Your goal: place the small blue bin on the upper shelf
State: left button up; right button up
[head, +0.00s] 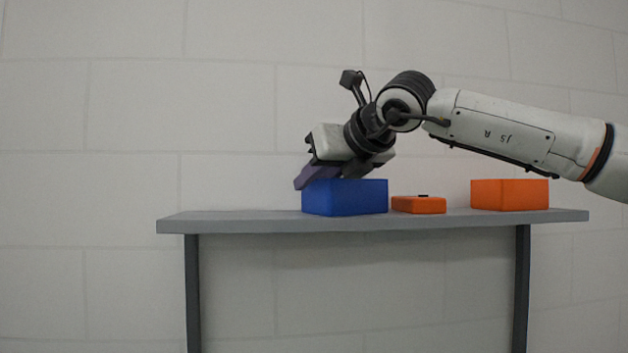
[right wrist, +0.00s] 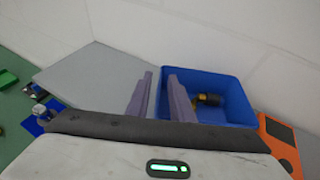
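The blue bin (head: 345,198) stands upright on the grey shelf (head: 250,222), left of its middle. My right gripper (head: 315,178) reaches down at the bin's left end in the head view. In the right wrist view, its two purple fingers (right wrist: 160,97) are apart. The bin's near-left wall lies between them, with one finger inside the bin (right wrist: 232,90) and one outside. A gap shows beside the wall, so I see no grip. A small yellow and black item (right wrist: 208,99) lies in the bin. My left gripper is not in view.
A flat orange case (head: 418,205) lies just right of the bin, and an orange box (head: 510,195) stands at the shelf's right end. The shelf's left end is bare. Green (right wrist: 8,78) and blue items lie low at the left in the right wrist view.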

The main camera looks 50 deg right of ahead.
jog(key=shift+r, duration=0.2)
jog(key=b+v, duration=0.1)
jog(key=v, duration=1.1)
jog(key=shift+r, duration=0.1)
